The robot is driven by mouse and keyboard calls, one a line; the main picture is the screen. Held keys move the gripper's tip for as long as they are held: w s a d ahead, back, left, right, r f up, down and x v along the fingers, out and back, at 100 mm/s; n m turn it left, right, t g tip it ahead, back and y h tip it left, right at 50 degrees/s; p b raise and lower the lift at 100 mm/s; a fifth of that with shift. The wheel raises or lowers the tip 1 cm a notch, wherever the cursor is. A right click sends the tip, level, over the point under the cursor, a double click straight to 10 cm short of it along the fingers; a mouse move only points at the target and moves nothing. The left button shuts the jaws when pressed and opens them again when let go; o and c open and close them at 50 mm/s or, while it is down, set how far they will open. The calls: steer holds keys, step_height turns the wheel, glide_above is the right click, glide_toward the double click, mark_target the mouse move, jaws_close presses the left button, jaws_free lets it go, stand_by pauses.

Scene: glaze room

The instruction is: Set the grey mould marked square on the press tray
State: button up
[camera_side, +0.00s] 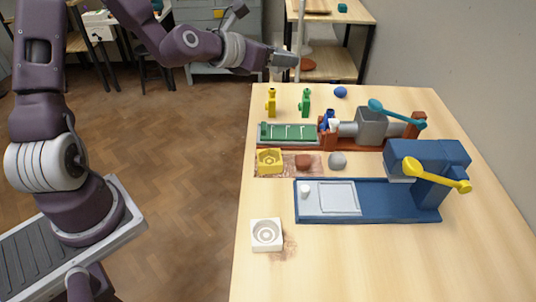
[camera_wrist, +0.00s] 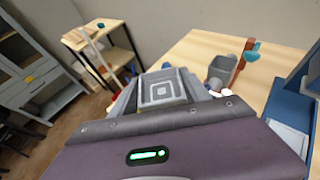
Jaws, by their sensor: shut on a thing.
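My gripper (camera_side: 284,63) is raised beyond the far left of the light wooden table. In the wrist view it is shut on a grey mould (camera_wrist: 163,88), whose face shows nested squares. In the side view the mould is small and hard to make out at the fingertips. The blue press (camera_side: 428,165) with a yellow lever stands at the right of the table. Its pale tray (camera_side: 340,199) lies flat on the blue base, and a small white knob (camera_side: 305,191) stands at the tray's left. No mould is on the tray.
A white mould (camera_side: 266,235) with a ring mark and a yellow mould (camera_side: 269,161) sit on the table's left side. Brown (camera_side: 303,161) and grey (camera_side: 338,160) lumps lie nearby. A red-based machine (camera_side: 372,127), two small bottles and a blue ball (camera_side: 341,92) are farther back.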

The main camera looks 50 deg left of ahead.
step_height(320, 180, up, 5)
steer(key=shift+f, duration=0.1)
steer(key=shift+w+d+r, duration=0.1)
steer(key=shift+d+r, duration=0.15)
steer(key=shift+d, duration=0.4)
steer(key=s+d+m+h, duration=0.2)
steer(key=d, duration=0.9)
steer(key=s+d+m+g+h, duration=0.1)
steer(key=s+d+m+h, duration=0.1)
steer(key=d, duration=1)
steer(key=s+d+r+m+g+h, duration=0.1)
steer(key=s+d+m+h, duration=0.1)
steer(key=d, duration=1)
steer(key=shift+s+m+h, duration=0.35)
steer(key=shift+m+h, duration=0.15)
steer(key=shift+h, duration=0.3)
steer(key=m+g+h, duration=0.2)
glide_above(396, 293)
steer(key=f, duration=0.1)
step_height(396, 293, down, 26)
steer(key=shift+f, duration=0.2)
